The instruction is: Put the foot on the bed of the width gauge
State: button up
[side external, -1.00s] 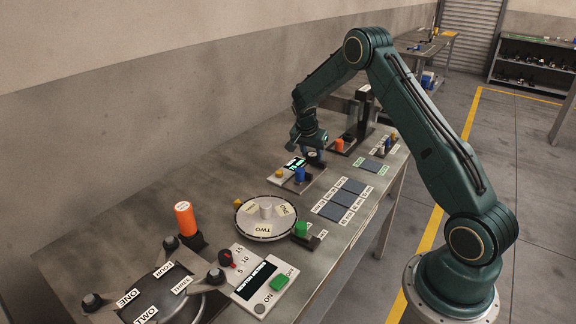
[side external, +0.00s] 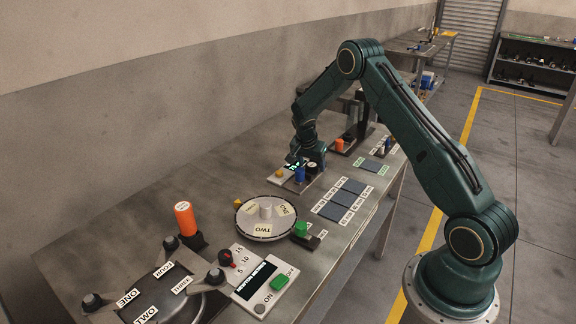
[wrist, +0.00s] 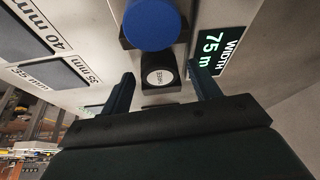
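The foot (wrist: 160,78) is a small black block with a round white label reading THREE. In the wrist view it stands between my gripper's fingertips (wrist: 162,76), with a gap on each side. My gripper is open. The width gauge (side external: 283,177) is a pale plate with a blue knob (side external: 300,174) and a lit display (wrist: 211,52) reading WIDTH and 75. The blue knob also shows in the wrist view (wrist: 151,22), on a dark block close beyond the foot. I cannot tell whether the foot rests on the gauge's bed.
Dark labelled pads (side external: 343,198) lie in front of the gauge. A round dial plate (side external: 262,231), a green-topped switch (side external: 300,229) and an orange cylinder (side external: 185,219) stand nearer the camera. An orange-knobbed fixture (side external: 339,145) stands beyond the gauge. The bench's wall side is mostly clear.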

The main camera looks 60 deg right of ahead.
jog(key=shift+r, duration=0.15)
jog(key=v, duration=1.2)
dwell(0.7)
jog(key=s+a+r+n+t+y, duration=0.1)
jog(key=s+a+r+n+t, duration=0.1)
jog(key=s+a+r+n, duration=0.45)
jog(key=s+a+r+n+t+y, duration=0.1)
jog(key=s+a+r, duration=0.3)
jog(key=a+r, duration=0.55)
jog(key=s+a+r+n+t+y, duration=0.1)
jog(key=s+a+n, duration=0.3)
jog(key=s, duration=0.6)
jog(key=s+a+r+n+t+y, duration=0.1)
jog(key=s+a+n, duration=0.4)
jog(key=s, duration=0.5)
jog(key=shift+a+y, duration=0.3)
jog(key=shift+a, duration=0.1)
